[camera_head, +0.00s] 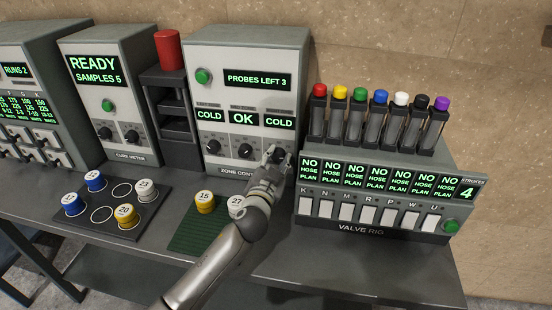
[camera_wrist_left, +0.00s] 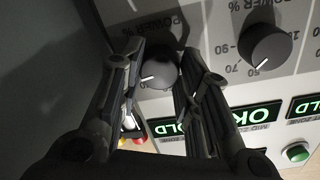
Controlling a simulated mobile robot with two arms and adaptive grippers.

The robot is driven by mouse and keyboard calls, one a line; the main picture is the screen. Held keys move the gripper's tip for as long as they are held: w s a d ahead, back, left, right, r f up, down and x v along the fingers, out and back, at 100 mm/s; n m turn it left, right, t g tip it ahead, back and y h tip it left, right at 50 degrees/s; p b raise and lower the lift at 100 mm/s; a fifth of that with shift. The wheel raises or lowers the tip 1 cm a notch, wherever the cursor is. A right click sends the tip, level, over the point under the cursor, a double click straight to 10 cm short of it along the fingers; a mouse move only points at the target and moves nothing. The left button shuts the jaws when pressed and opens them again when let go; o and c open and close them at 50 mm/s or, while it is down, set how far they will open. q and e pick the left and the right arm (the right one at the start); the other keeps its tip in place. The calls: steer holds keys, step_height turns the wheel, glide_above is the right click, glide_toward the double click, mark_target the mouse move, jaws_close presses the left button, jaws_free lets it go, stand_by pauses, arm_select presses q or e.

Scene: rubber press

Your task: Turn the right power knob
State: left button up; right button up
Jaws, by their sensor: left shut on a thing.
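The zone control unit (camera_head: 310,64) is a grey box with a row of three dark power knobs below its COLD, OK and COLD displays. My left gripper (camera_head: 273,153) is at the right knob (camera_head: 280,156), which it partly hides in the head view. In the left wrist view, the picture is upside down, and the two fingers of my left gripper (camera_wrist_left: 164,70) are shut around the right knob (camera_wrist_left: 157,74), one on each side. The middle knob (camera_wrist_left: 265,46) is beside them, free; it also shows in the head view (camera_head: 245,151).
The valve rig (camera_head: 360,228), with coloured-cap tubes and switches, stands close to the right of my left arm. A green mat (camera_head: 190,240) with numbered pots 15 and 27 lies in front of the unit. A dark tray (camera_head: 105,228) with several pots is farther left.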

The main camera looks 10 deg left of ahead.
arm_select(q)
steer(key=shift+m, duration=0.6)
steer(key=o, duration=1)
steer(key=shift+o, duration=0.2)
steer(key=s, duration=1.2)
steer(key=shift+a+r, duration=0.25)
steer(key=shift+a, duration=0.2)
steer(key=shift+c, duration=0.4)
